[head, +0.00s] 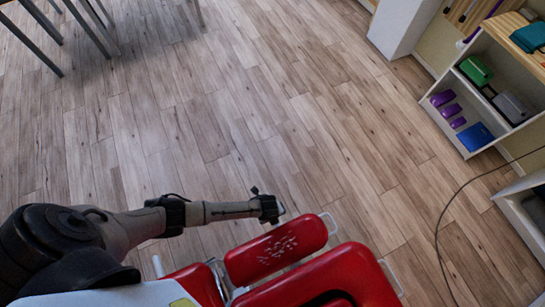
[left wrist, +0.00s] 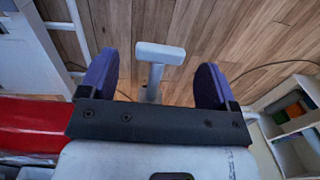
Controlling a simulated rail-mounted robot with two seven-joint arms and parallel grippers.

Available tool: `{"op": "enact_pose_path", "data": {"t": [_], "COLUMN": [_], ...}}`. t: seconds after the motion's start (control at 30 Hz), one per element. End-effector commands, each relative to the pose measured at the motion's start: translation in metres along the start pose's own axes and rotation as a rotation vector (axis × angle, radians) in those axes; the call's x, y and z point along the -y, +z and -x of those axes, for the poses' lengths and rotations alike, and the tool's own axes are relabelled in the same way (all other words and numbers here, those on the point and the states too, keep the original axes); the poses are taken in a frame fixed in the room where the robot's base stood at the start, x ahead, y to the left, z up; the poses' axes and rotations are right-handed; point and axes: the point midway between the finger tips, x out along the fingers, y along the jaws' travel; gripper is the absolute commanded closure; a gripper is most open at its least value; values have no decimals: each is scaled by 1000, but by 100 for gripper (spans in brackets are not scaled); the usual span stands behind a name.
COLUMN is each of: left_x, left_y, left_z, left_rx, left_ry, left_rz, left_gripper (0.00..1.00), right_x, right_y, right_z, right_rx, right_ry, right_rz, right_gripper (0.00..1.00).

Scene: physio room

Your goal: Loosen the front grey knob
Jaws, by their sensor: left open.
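The grey knob (left wrist: 160,54) shows in the left wrist view as a pale T-shaped handle on a short stem. It stands in the gap between the two fingertips of my left gripper (left wrist: 154,82). The dark purple fingers are spread wide, with clear space on both sides of the knob, and nothing is gripped. In the head view the end of my left arm (head: 268,208) is beside a red padded part (head: 280,247); the fingers are too small to make out there, and I cannot pick out this knob for certain. My right gripper is not in view.
White tubes (left wrist: 76,30) and a red surface (left wrist: 35,124) lie left of the gripper in the wrist view. A second red part (head: 345,275) is at the bottom of the head view. A white shelf (head: 462,140) stands at the right.

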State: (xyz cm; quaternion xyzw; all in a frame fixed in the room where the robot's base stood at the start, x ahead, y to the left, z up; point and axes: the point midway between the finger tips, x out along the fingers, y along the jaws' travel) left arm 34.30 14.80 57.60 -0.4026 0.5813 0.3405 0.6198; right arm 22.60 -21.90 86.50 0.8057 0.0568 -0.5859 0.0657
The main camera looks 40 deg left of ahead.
Motion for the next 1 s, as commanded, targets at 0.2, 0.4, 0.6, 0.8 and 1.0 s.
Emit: {"op": "enact_pose_path", "data": {"t": [0.2, 0.4, 0.6, 0.8, 1.0], "left_x": [0, 1, 1, 0, 0], "left_y": [0, 0, 0, 0, 0], "left_z": [-19, -22, -22, -22, -22], "left_rx": [0, -1, 0, 0, 0], "left_ry": [0, -2, -1, -1, -1], "left_rz": [0, 0, 0, 0, 0], "left_gripper": [17, 17, 17, 34, 53], "right_x": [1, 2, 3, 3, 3], "right_y": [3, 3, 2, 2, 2], "right_z": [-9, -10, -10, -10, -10], "right_rx": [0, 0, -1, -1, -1], "right_ry": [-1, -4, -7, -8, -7], "right_rz": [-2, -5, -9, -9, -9], "right_gripper": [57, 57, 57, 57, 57]}}
